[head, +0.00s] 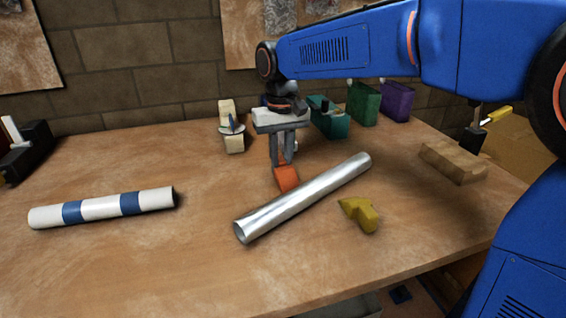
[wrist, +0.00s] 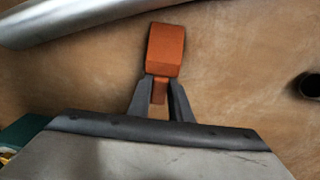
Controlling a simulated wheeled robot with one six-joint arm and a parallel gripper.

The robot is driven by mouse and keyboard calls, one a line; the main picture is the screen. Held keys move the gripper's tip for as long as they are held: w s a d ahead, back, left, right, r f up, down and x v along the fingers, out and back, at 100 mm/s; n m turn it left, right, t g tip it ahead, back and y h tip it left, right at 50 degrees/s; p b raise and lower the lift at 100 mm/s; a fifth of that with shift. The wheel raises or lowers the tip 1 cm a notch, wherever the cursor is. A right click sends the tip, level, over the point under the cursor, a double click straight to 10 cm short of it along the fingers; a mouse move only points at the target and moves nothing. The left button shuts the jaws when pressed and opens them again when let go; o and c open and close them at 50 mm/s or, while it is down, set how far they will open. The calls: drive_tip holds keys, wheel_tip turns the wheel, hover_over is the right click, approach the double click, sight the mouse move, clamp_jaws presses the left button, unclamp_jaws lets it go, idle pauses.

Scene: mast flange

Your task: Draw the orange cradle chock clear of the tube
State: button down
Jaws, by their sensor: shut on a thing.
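The orange cradle chock (head: 287,178) is on or just above the wooden table, behind the middle of the silver tube (head: 305,197). My gripper (head: 281,162) points down and is shut on the chock's narrow rear part. In the wrist view the orange chock (wrist: 166,50) sticks out ahead of my gripper (wrist: 160,92). In that view the silver tube (wrist: 75,20) crosses the upper left, with bare table between it and the chock. In the head view the chock's front end looks close to the tube; whether it is lifted I cannot tell.
A yellow chock-like piece (head: 361,214) lies in front of the tube. A white and blue striped tube (head: 103,207) lies at left. Cream blocks (head: 231,128), a teal block (head: 329,119) and a wooden block (head: 453,161) stand farther back. The table between the tubes is clear.

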drive_tip(key=shift+w+a, duration=0.15)
drive_tip(key=shift+w, duration=0.05)
drive_tip(key=c, duration=1.5)
unclamp_jaws()
drive_tip(key=shift+c, duration=0.2)
drive_tip(key=shift+r, duration=0.1)
wheel_tip(320, 180, up, 17)
drive_tip(key=shift+r, duration=0.1)
